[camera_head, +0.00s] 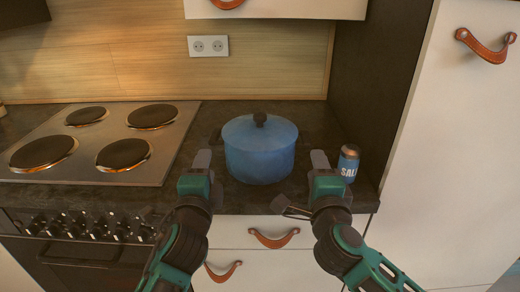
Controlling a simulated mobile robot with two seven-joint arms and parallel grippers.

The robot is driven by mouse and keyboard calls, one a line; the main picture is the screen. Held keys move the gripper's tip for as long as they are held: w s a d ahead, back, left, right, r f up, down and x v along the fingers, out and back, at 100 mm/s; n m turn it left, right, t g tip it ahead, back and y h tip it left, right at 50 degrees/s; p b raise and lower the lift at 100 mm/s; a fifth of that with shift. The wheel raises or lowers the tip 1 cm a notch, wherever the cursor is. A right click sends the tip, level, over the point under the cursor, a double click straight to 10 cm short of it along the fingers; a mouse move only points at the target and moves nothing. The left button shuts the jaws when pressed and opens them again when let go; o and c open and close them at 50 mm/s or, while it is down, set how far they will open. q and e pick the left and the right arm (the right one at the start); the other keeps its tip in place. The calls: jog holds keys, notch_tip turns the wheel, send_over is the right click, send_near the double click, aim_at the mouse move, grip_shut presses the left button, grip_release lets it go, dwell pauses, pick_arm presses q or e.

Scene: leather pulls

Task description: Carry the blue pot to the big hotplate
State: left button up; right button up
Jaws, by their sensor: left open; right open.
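The blue pot (260,157), with a blue lid and a dark knob, stands upright on the dark countertop right of the hob. The hob (75,133) carries several dark round hotplates; the front-left hotplate (43,153) looks the largest. My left gripper (203,160) is open at the pot's left side, with a small gap visible between them. My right gripper (320,161) is open at the pot's right side, also apart from it in the picture. Both grippers look empty. I cannot clearly make out the pot's handles.
A salt shaker (348,163) stands on the countertop (222,192) just right of my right gripper. A tall dark panel (376,80) and white cabinet (450,150) bound the right. A wooden backsplash (140,60) with a socket (208,46) is behind. The hotplates are bare.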

aim_at(212, 144)
pick_arm(q)
jog(key=w, duration=1.3)
pick_arm(e)
jog(key=w, duration=1.3)
pick_arm(q)
grip_shut()
pick_arm(e)
grip_shut()
pick_arm(q)
jog(key=shift+w+r, duration=0.1)
jog(key=shift+r, duration=0.2)
pick_arm(e)
jog(key=shift+w+r, duration=0.1)
jog(key=shift+r, duration=0.2)
